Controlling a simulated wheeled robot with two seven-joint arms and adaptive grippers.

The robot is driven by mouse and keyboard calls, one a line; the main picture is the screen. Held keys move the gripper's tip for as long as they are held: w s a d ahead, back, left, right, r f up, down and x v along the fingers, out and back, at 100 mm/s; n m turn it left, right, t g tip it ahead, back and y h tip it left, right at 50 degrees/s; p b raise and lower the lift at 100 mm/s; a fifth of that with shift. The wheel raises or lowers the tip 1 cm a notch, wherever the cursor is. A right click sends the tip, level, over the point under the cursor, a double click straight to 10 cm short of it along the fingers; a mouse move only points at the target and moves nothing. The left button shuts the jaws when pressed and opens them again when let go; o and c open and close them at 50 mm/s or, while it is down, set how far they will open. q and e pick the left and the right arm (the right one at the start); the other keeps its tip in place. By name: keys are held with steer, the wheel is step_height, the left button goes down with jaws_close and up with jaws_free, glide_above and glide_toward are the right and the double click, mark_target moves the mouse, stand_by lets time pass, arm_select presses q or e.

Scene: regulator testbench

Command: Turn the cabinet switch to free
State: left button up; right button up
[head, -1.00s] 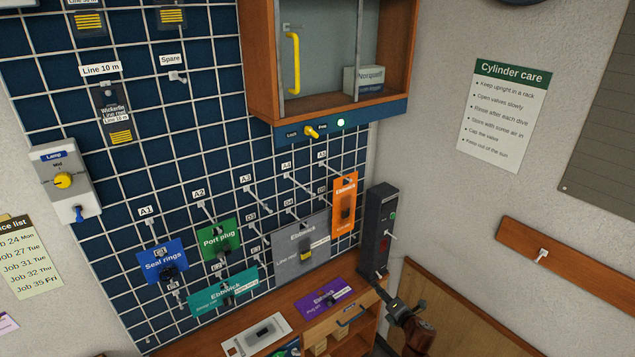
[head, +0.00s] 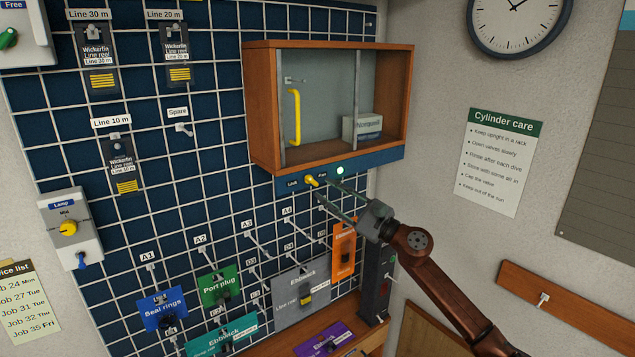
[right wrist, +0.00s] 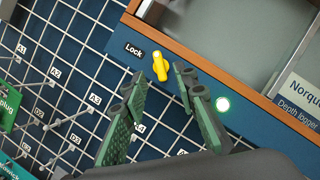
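The cabinet (head: 257,110) has a wooden frame and a blue strip along its bottom edge. On that strip is the yellow cabinet switch (head: 312,181), between the labels Lock and Free. In the right wrist view the yellow switch (right wrist: 159,66) stands beside the Lock label; the Free label is hidden there. My right gripper (head: 324,191) is open, its fingertips just short of the switch, to its lower right in the head view. In the right wrist view the green fingers (right wrist: 160,82) stand apart on either side of the switch's lower end, holding nothing. My left gripper is out of view.
A lit pale lamp (head: 340,171) sits on the strip right of the switch. The yellow door handle (head: 295,117) is above. Below, the wall grid has hooks and hanging packs, including an orange pack (head: 343,262), close under my right gripper.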

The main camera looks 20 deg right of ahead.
mark_target(315, 183)
steer(key=p+x, duration=0.1)
steer(key=x, duration=0.3)
steer(key=shift+w+a+r, duration=0.1)
steer(key=shift+w+a, duration=0.15)
steer(key=shift+w, duration=0.1)
jaws_close()
